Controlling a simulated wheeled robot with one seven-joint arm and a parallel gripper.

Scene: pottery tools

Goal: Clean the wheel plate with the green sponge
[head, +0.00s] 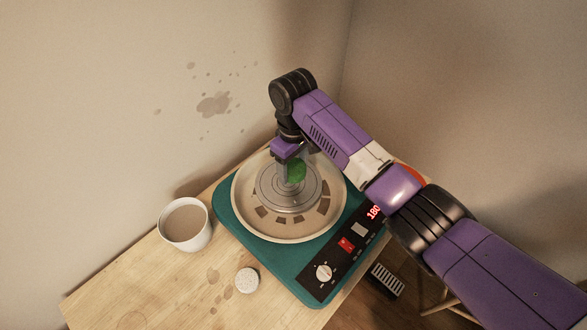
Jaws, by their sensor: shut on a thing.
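The green sponge (296,171) is held by my gripper (292,163) over the middle of the wheel plate. My gripper is shut on it and points down. The wheel plate (276,204) is a grey ringed disc inside a round cream splash pan (242,211). I cannot tell whether the sponge touches the plate. Brown patches (262,212) show around the plate's near side. The pottery wheel's base (236,238) is teal, with a black control panel and a red display reading about 180. My gripper and arm hide part of the plate's far side.
A white cup (185,225) of brownish liquid stands left of the wheel on the wooden table (140,275). A small round pale piece (247,281) lies in front of the wheel. Walls stand close behind. The table's front left is mostly clear, with some wet-looking spots.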

